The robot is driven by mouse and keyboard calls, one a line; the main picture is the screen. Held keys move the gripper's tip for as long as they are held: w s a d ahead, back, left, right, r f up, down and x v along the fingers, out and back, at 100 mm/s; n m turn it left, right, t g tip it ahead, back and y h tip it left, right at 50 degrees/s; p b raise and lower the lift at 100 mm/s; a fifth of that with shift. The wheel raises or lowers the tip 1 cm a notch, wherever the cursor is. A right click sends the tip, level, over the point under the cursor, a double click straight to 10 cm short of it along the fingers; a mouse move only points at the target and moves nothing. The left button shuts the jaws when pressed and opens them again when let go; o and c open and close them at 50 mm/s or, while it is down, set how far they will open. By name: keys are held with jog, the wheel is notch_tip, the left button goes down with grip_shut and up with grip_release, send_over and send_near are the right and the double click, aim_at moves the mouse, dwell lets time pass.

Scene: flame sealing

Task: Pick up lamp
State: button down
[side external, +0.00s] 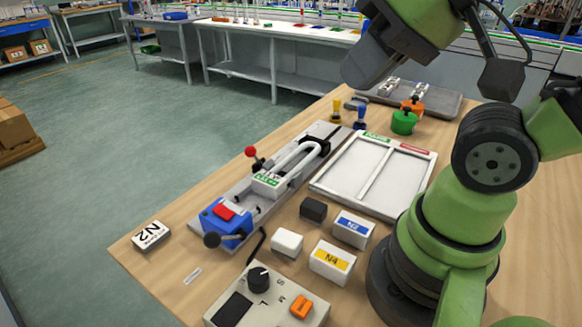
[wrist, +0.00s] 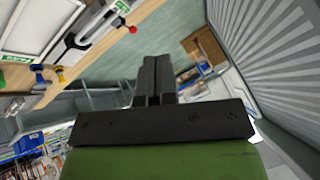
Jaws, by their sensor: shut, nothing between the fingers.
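A white U-shaped tube (side external: 300,158), which looks like the lamp, lies on a long grey fixture (side external: 266,209) with a red ball knob (side external: 250,151) and a blue block (side external: 225,222) at its near end.
A white divided tray (side external: 357,178) lies right of the fixture. Nearer are a dark block (side external: 313,209), white blocks, an N4 block (side external: 332,262) and a control box (side external: 268,300). Yellow, blue and green holders (side external: 404,123) stand at the back.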

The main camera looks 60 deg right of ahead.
jog(key=c, duration=1.8)
grip_release()
jog(key=shift+c, duration=0.2)
jog(key=o, duration=1.3)
